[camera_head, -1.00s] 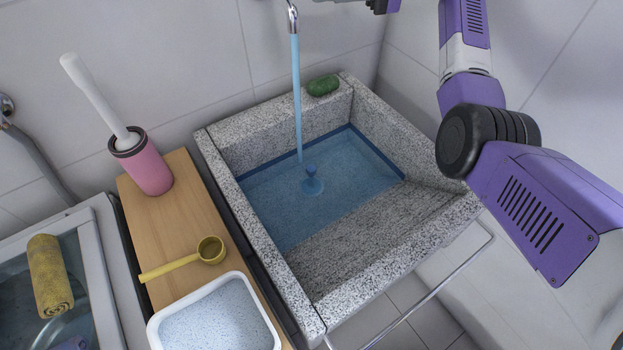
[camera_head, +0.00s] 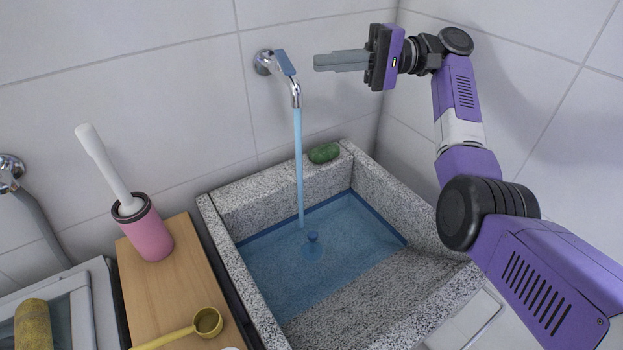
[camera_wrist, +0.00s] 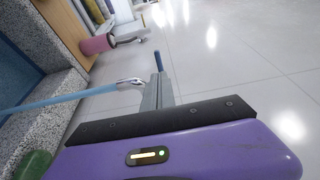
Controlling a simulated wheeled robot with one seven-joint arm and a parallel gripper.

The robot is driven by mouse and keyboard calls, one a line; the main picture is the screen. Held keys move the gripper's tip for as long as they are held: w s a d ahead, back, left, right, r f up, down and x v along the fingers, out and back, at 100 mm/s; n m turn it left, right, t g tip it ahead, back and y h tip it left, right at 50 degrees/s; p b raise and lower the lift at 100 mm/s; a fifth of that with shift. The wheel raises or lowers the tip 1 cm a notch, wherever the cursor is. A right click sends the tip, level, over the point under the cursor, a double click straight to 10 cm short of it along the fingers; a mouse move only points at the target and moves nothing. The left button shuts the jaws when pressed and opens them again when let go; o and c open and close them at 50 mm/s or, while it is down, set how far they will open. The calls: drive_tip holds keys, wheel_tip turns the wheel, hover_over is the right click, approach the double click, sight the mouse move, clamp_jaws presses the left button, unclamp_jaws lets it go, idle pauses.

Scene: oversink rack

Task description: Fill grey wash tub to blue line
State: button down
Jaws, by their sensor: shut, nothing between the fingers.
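The grey speckled wash tub (camera_head: 240,205) holds blue water (camera_head: 270,262) that covers its deeper part. A dark blue line (camera_head: 375,214) runs along the inner walls, right at or just above the water's edge. The wall tap (camera_head: 296,92) has a blue-grey lever (camera_head: 285,62) and pours a stream (camera_head: 299,165) into the tub. A small blue knob-like shape (camera_head: 312,237) shows where the stream lands. My gripper (camera_head: 318,62) is shut and empty, just right of the lever and apart from it in the head view. In the wrist view, its fingers (camera_wrist: 158,88) overlap the tap.
A green soap-like piece (camera_head: 323,153) lies on the tub's back rim. Left of the tub, a wooden board (camera_head: 175,290) carries a pink brush holder (camera_head: 149,235) and a yellow ladle (camera_head: 207,322). Bare tiled wall surrounds the tap.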

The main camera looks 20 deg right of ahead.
sight(284, 61)
drive_tip(key=s+a+f+m+t+h+p, duration=0.3)
drive_tip(key=s+f+m+h+p, duration=0.1)
drive_tip(key=f, duration=0.5)
drive_tip(key=s+a+f+m+t+h+p, duration=0.3)
drive_tip(key=f+m+p, duration=0.15)
drive_tip(key=f, duration=0.45)
drive_tip(key=s+d+r+m+t+h+p, duration=0.1)
drive_tip(key=s+d+r+m+t+h, duration=0.15)
drive_tip(key=r, duration=0.35)
drive_tip(key=s+d+r+m+t+h, duration=0.1)
drive_tip(key=d+r+m+t+h, duration=0.1)
drive_tip(key=r+t+h, duration=0.3)
drive_tip(key=s+d+r+m+t+h+p, duration=0.1)
drive_tip(key=s+d+r+m+t+h, duration=0.1)
drive_tip(key=r, duration=0.5)
drive_tip(key=w+a+p, duration=0.3)
drive_tip(key=w+a, duration=0.2)
drive_tip(key=w, duration=0.5)
drive_tip(key=shift+w+a+p, duration=0.2)
drive_tip(key=shift+p, duration=0.15)
drive_tip(key=shift+y, duration=0.25)
